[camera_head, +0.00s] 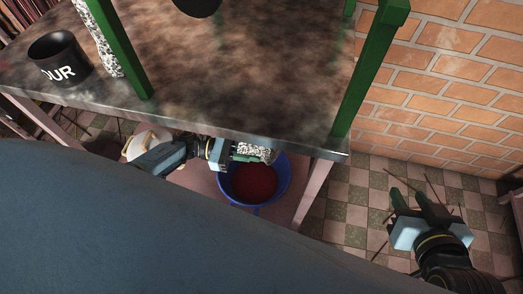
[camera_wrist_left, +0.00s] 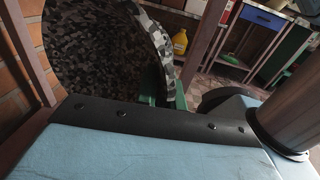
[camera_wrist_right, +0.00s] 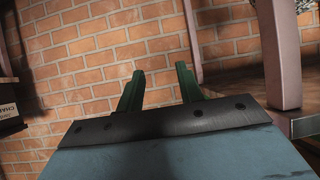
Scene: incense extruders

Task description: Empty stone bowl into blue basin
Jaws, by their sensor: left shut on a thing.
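The stone bowl (camera_head: 257,153), speckled black and white, is held beside the table's front edge, over the far part of the blue basin (camera_head: 284,186). It looks tipped on its side; in the left wrist view it fills the upper left (camera_wrist_left: 105,55). My left gripper (camera_head: 240,153) is shut on the bowl. The basin stands below table height, with dark red contents (camera_head: 253,182) inside. I cannot tell whether anything is left in the bowl. My right gripper (camera_head: 418,204) is open and empty, off to the right; its two green fingers stand apart in the right wrist view (camera_wrist_right: 160,88).
A worn dark table (camera_head: 240,75) with green posts (camera_head: 365,75) stands above and beyond the basin. A black pot with white letters (camera_head: 58,60) is on its left end. A pale pot (camera_head: 146,138) is below the front edge. Checkered floor (camera_head: 350,205) shows at right.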

